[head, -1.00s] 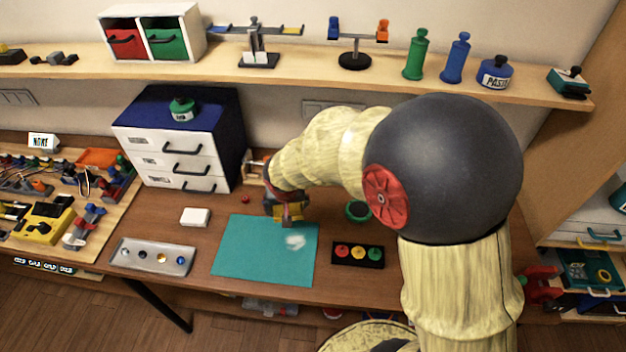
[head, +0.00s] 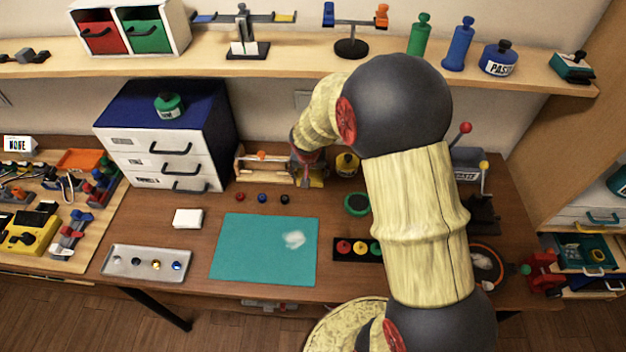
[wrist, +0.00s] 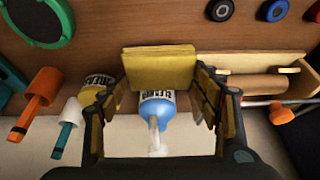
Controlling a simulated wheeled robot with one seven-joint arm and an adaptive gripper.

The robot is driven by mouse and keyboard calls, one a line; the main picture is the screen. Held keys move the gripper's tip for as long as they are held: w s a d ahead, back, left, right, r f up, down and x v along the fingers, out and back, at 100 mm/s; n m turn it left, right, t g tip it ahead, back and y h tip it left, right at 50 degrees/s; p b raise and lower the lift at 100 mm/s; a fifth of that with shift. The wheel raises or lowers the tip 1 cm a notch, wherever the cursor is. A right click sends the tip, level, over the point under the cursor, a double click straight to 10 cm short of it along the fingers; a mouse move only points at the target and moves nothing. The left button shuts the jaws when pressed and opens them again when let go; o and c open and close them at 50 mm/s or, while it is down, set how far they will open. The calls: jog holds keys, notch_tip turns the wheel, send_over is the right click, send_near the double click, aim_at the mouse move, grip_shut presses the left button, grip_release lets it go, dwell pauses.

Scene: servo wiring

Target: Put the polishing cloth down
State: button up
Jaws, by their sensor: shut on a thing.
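The polishing cloth appears to be the flat yellow piece (wrist: 160,67) between my fingertips in the wrist view. My gripper (head: 310,180) is shut on it, near the back of the bench beside a small wooden rack. In the wrist view my gripper (wrist: 165,85) has a finger on each side of the piece. In the head view my arm and gripper hide most of it. I cannot tell whether it touches the bench.
A blue labelled bottle (wrist: 157,108) and a yellow container (wrist: 95,88) stand close to my fingers. The wooden rack (head: 262,166) is beside my gripper. A teal mat (head: 245,255) with a whitish patch lies in front. White drawers (head: 165,165) stand at left.

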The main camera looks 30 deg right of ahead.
aim_at(313, 179)
jog(key=shift+w+d+f, duration=0.2)
jog(key=shift+d+f, duration=0.35)
jog(key=shift+f, duration=0.2)
jog(key=shift+w+d+f+b, duration=0.15)
jog(key=shift+f+b, duration=0.45)
jog(key=shift+f, duration=1.05)
jog(key=shift+f, duration=0.2)
jog(key=o, duration=0.7)
jog(key=shift+r, duration=0.1)
jog(key=shift+o, duration=0.2)
jog(key=shift+r, duration=0.1)
